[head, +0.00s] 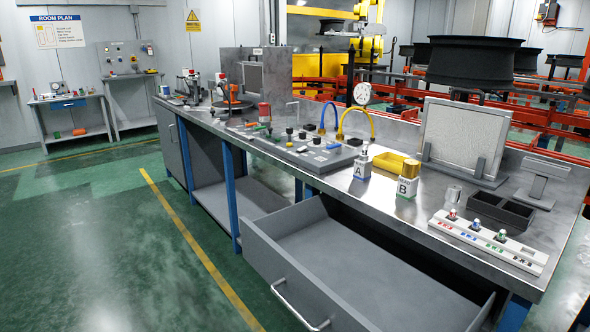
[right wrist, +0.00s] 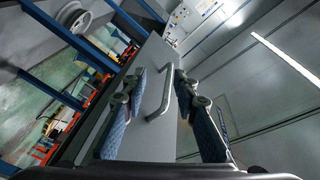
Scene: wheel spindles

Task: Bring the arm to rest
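The workbench drawer (head: 325,250) is pulled out and its inside looks empty in the head view. Its metal handle (head: 300,306) is on the front panel. In the right wrist view, my right gripper (right wrist: 160,74) is open, with its two blue-padded fingers spread apart. The drawer handle (right wrist: 164,94) shows in the gap between the fingers; the fingers are not closed on it, and I cannot tell how far ahead of them it is. Neither gripper shows in the head view. My left gripper is not in view.
The green floor (head: 110,240) left of the bench is clear. Wheels (head: 475,62) hang behind.

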